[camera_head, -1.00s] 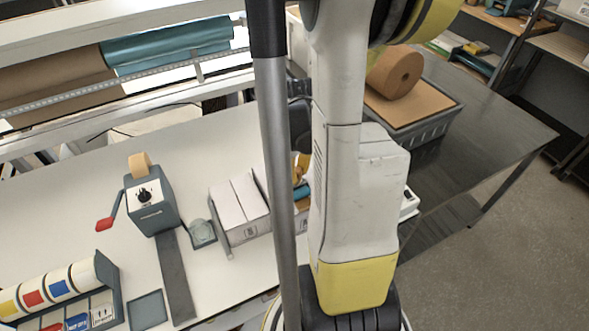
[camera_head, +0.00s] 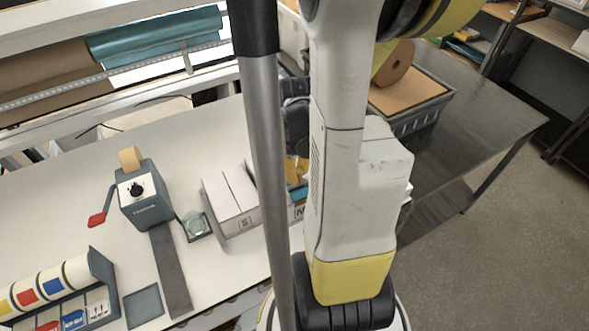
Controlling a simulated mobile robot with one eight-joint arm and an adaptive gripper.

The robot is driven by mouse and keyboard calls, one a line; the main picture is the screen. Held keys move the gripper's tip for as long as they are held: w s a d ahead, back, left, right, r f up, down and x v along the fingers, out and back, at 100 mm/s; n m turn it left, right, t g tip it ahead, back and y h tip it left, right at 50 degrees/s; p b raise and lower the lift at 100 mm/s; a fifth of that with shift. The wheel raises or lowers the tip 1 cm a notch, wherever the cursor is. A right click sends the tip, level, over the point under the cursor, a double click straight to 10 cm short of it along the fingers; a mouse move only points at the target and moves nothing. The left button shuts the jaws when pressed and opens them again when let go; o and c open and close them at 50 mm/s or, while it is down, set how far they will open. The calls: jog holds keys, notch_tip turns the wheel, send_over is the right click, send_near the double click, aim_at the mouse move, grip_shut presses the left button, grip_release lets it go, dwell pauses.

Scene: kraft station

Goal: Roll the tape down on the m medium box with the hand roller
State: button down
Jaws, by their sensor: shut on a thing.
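The medium box (camera_head: 298,212), a brown-grey carton with an M on its side, shows only as a strip between my grey pole and my white arm. White closed cartons (camera_head: 231,203) stand left of it. My gripper (camera_head: 297,150) shows only as dark parts in the same gap, above the box; its fingertips are mostly hidden. An orange and teal thing (camera_head: 297,174), which looks like the hand roller, is just under it, and the gripper is shut on it. Whether the roller touches the box, and the tape on the box, are hidden.
A grey tape dispenser (camera_head: 146,195) with a red handle stands on the white bench (camera_head: 70,190), with a label rack (camera_head: 65,290) at front left. A grey tray (camera_head: 420,116) with a brown roll is on the dark table at right. Bare floor lies at right.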

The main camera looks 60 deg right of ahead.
jog(key=shift+s+a, duration=0.2)
jog(key=shift+s, duration=0.15)
jog(key=shift+r+p, duration=2.35)
jog(key=shift+r, duration=0.75)
